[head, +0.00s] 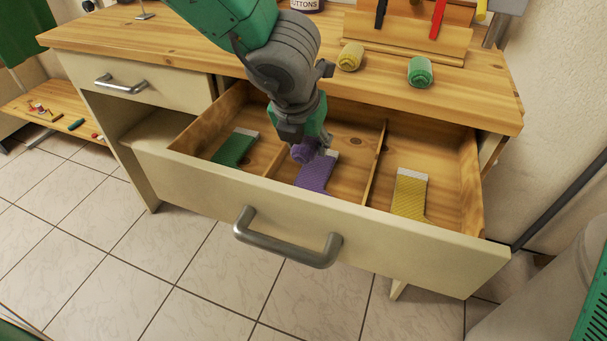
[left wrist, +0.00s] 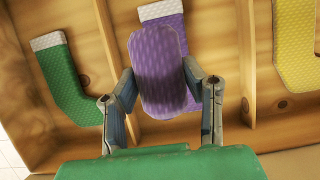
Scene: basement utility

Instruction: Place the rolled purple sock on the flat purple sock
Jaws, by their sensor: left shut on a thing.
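My left gripper (head: 312,150) reaches down into the open drawer and is shut on the rolled purple sock (head: 302,152). In the left wrist view the rolled purple sock (left wrist: 160,72) sits between the two fingers (left wrist: 160,95). The flat purple sock (head: 315,172) lies in the middle compartment, its pale cuff toward the back. In the left wrist view the flat purple sock (left wrist: 162,12) shows behind the rolled one, which hides part of it. I cannot tell whether the two socks touch. My right gripper is not in view.
A flat green sock (head: 235,148) lies in the left compartment and a flat yellow sock (head: 409,195) in the right. Wooden dividers (head: 375,165) separate them. Rolled yellow (head: 351,57) and green (head: 420,71) socks sit on the worktop. The drawer front (head: 330,215) has a metal handle.

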